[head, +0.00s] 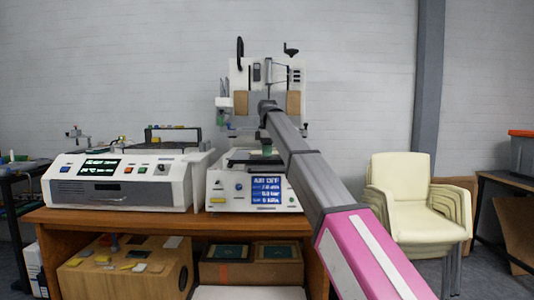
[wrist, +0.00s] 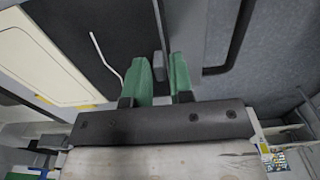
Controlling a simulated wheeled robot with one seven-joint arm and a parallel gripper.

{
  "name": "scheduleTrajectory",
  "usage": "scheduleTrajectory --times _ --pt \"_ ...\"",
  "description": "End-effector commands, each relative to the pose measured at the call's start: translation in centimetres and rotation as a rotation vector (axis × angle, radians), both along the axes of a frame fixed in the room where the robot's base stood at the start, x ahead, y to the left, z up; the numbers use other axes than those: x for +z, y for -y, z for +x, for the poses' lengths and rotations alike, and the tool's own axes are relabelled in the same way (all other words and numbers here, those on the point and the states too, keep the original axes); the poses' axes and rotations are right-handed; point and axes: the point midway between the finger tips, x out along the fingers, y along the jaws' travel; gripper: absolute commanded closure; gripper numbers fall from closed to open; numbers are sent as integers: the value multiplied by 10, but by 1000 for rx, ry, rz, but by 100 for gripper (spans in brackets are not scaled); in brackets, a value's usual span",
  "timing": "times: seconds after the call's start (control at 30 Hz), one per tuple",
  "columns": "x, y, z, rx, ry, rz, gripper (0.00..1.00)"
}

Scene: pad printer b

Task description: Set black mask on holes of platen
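In the wrist view a flat black sheet, which looks like the black mask (wrist: 88,28), lies at upper left. A small dark grey block (wrist: 158,66) at its right edge sits between the green fingertips of my gripper (wrist: 160,76). The gap between the fingers is about as wide as this block, so they look shut on it. In the head view my gripper (head: 267,146) is at the pad printer, over a dark flat plate (head: 243,155) on its front. I cannot tell whether that plate is the platen or the mask. No holes are visible.
The printer's base has a blue display (head: 266,190). A white control unit (head: 120,181) stands to its left on the wooden bench (head: 140,219). A black bent bar (wrist: 236,40) runs right of the fingers in the wrist view. Cream chairs (head: 415,200) stand at right.

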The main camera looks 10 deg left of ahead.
Motion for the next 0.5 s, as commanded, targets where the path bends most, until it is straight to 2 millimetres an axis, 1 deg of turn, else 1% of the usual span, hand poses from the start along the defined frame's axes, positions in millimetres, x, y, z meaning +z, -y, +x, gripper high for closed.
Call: scheduleTrajectory --times 0.17,0.5 --pt "5 0 0 0 1 0 79" --pt "23 0 1 0 3 2 79"
